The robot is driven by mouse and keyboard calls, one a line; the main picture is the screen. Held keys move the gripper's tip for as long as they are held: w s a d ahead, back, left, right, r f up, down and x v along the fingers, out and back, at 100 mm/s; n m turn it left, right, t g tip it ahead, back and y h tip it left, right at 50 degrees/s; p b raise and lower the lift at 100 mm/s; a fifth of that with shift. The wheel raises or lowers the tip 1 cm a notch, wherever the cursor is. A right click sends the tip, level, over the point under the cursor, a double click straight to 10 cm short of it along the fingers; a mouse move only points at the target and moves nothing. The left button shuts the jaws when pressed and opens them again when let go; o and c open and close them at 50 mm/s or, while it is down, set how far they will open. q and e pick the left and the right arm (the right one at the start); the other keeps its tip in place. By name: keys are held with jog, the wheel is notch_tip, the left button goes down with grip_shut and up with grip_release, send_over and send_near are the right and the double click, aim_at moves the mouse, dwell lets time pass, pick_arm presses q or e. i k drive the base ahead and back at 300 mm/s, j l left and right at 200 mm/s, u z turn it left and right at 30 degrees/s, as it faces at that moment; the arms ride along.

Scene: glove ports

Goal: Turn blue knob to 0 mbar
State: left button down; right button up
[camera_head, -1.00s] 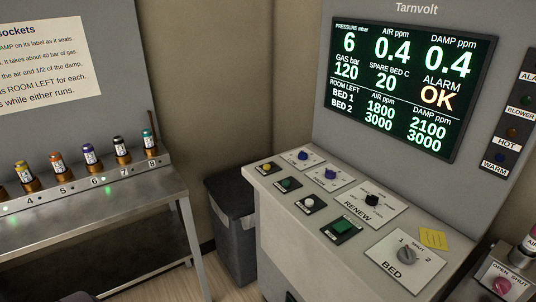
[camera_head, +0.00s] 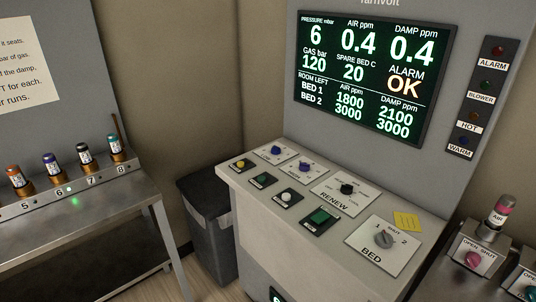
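Two blue knobs sit on labelled plates at the back of the sloped console top: one at the left (camera_head: 276,150) and one just right of it (camera_head: 303,167). Their labels are too small to read. The display (camera_head: 371,76) above reads pressure 6 mbar, air 0.4 ppm, damp 0.4 ppm and alarm OK. Neither of my grippers is in view.
The console also holds a black RENEW knob (camera_head: 347,188), a grey BED knob (camera_head: 383,239), a green square button (camera_head: 320,216) and small buttons. A grey bin (camera_head: 208,229) stands between the console and the socket bench (camera_head: 85,221).

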aim_at(276, 150)
jog(key=i+j, duration=0.35)
jog(key=j, duration=0.15)
jog(key=i+j, duration=0.35)
jog(key=j, duration=0.2)
